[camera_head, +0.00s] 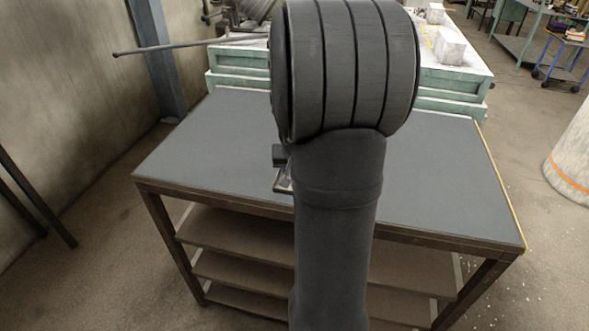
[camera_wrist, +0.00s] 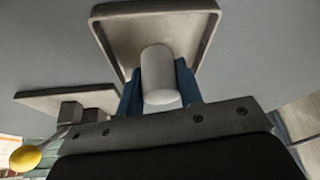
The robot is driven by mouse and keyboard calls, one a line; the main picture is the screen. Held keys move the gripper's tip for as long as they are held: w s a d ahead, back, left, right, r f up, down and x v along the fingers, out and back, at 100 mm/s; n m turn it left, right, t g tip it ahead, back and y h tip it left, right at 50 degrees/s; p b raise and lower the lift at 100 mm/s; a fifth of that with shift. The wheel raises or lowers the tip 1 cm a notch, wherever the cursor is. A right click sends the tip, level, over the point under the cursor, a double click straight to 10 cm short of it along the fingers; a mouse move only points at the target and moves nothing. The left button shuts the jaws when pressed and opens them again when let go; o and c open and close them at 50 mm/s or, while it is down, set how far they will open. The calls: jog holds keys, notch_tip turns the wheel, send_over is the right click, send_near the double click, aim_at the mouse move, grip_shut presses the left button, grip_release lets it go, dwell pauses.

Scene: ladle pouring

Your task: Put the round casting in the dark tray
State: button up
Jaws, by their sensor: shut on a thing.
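In the wrist view, my gripper (camera_wrist: 159,84) has its blue fingers shut on a round grey cylindrical casting (camera_wrist: 158,68). The casting's round end faces the camera. In the head view, my arm hides the gripper, the casting and most of the tray area.

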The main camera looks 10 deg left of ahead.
jog(key=shift+f, duration=0.1)
jog(key=o, duration=1)
jog(key=shift+o, duration=0.2)
jog(key=shift+r, duration=0.35)
jog(key=v, duration=1.1)
jog(key=shift+s+r, duration=0.2)
jog(key=shift+r, duration=0.05)
jog(key=shift+d, duration=0.1)
